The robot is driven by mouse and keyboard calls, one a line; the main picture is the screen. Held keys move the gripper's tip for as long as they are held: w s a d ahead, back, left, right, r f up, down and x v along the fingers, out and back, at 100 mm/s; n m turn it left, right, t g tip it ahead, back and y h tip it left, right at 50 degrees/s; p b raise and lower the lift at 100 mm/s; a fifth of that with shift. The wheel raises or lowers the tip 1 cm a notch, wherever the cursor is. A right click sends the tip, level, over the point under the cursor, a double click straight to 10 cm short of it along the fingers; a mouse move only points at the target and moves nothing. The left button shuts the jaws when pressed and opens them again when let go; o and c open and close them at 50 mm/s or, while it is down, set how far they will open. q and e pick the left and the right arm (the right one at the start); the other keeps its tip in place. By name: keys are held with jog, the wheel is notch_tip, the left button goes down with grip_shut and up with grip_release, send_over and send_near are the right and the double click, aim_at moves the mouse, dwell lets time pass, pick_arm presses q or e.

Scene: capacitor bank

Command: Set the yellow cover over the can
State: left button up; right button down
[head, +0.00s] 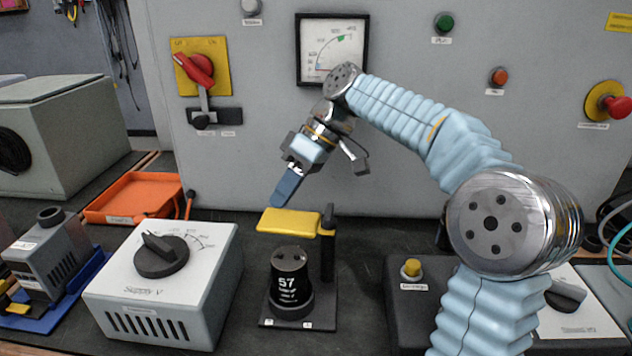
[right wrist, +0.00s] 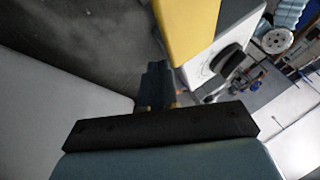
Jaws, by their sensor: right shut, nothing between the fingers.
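The can (head: 290,285) is black, marked 57, and stands upright on a small dark base. The yellow cover (head: 289,221) is a flat plate joined to a black post (head: 328,245) at the can's right rear. It sits raised above the can, with a visible gap between them. My right gripper (head: 280,196) is shut and empty, its blue fingers pointing down just above the cover's far edge. Whether they touch it I cannot tell. In the right wrist view the cover (right wrist: 187,30) is at the top, beside the fingertips (right wrist: 156,75). My left gripper is not in view.
A Supply V box (head: 190,285) with a black dial stands left of the can. A dark box with a yellow button (head: 411,268) is to the right. An orange tray (head: 135,198) lies at back left. The grey panel (head: 240,150) rises close behind.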

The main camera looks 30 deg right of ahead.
aim_at(264, 221)
jog(key=shift+s+a, duration=0.3)
jog(key=shift+a, duration=0.35)
jog(key=shift+s+a, duration=0.25)
jog(key=shift+a, duration=0.35)
jog(key=shift+s+a+b, duration=0.4)
jog(key=shift+s+a, duration=0.25)
jog(key=shift+a, duration=0.25)
jog(key=shift+s+a+n+g, duration=0.4)
jog(key=shift+a+n+g, duration=0.1)
jog(key=shift+n, duration=0.3)
jog(key=shift+s+a+b, duration=0.2)
jog(key=shift+s+a, duration=0.15)
jog(key=shift+s, duration=0.25)
jog(key=shift+s+a+b, duration=0.15)
jog(key=shift+s+a, duration=0.15)
jog(key=shift+s, duration=0.25)
jog(key=shift+r, duration=0.1)
jog(key=p+v, duration=0.3)
jog(key=v, duration=1)
jog(key=shift+d+r, duration=0.2)
jog(key=shift+d, duration=0.15)
jog(key=shift+s, duration=0.1)
